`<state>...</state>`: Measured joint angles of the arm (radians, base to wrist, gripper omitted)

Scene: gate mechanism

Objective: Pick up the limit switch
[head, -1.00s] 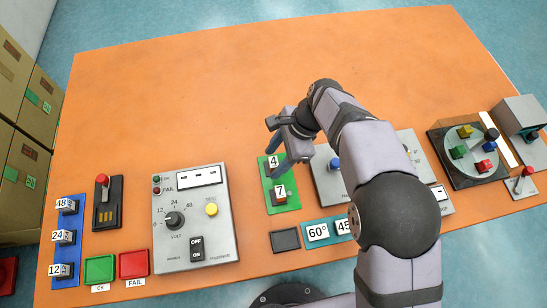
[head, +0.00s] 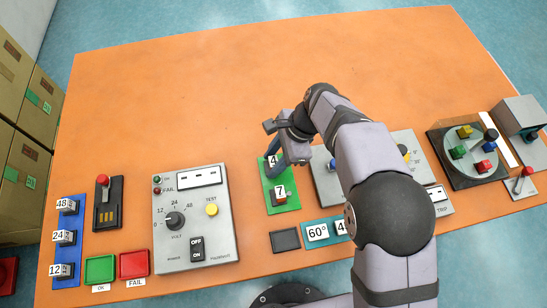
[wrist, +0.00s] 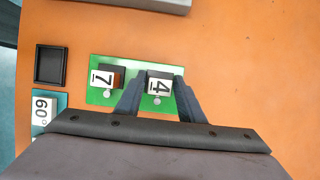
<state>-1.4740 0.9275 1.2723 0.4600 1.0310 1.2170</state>
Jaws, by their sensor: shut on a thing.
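Two small switches with white number labels stand on a green mat (head: 266,190). The one labelled 4 (wrist: 158,87) is dark with a small round knob below its label. It sits between my fingers in the wrist view, and my gripper (wrist: 160,78) is shut on it. In the head view the 4 switch (head: 272,161) is partly hidden by my gripper (head: 276,160). The switch labelled 7 (head: 280,192) stands beside it, apart from the fingers, with a reddish part showing. The 4 switch appears still on the mat.
A grey voltage panel (head: 205,235) stands to the left. An empty black tray (head: 285,240) and a teal strip (head: 309,242) with angle labels lie near the front. Another grey panel is partly hidden behind my arm. The back of the orange table (head: 200,90) is clear.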

